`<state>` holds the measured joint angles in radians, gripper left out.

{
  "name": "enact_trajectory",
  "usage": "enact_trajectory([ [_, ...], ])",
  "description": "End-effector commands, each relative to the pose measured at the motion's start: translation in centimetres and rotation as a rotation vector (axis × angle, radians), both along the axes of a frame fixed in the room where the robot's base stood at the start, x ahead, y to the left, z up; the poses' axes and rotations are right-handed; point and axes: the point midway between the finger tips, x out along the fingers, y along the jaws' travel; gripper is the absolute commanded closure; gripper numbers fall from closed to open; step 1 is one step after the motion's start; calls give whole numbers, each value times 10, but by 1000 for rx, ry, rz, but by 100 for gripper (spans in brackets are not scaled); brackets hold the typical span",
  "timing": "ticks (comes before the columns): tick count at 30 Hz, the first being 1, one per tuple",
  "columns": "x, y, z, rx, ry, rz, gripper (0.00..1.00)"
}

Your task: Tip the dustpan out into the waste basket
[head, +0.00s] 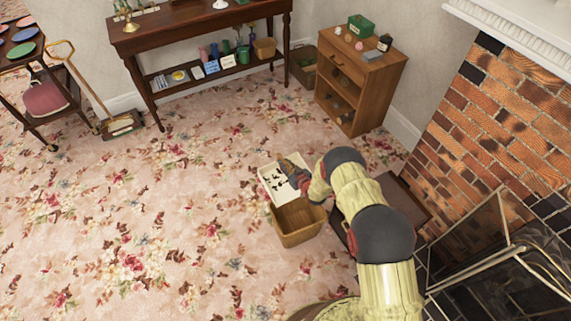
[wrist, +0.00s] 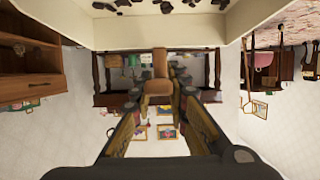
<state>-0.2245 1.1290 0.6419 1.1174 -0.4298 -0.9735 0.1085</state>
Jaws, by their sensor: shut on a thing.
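The cream dustpan (head: 269,177) is in the head view with dark bits lying on it, just beyond the far rim of the waste basket (head: 299,238). The basket is a tan, open-topped box on the carpet; the part of its inside that shows looks empty. My gripper (head: 290,173) is at the dustpan's right side, partly hidden by my arm. In the wrist view, my gripper (wrist: 160,92) is shut on the brown handle of the dustpan (wrist: 160,36). Dark bits show on the pan at the top of that view. I cannot tell the pan's exact height.
A wooden cabinet (head: 362,84) with small items stands behind. A long console table (head: 205,22) is at the back wall and a trolley (head: 38,92) at the left. The brick fireplace (head: 500,115) and its screen are at the right. The carpet at left is clear.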

Motion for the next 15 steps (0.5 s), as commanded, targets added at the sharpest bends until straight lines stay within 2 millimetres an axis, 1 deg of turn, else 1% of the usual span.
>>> enact_trajectory([
  [15, -42, -30, -4, 199, -289, -3, 100],
])
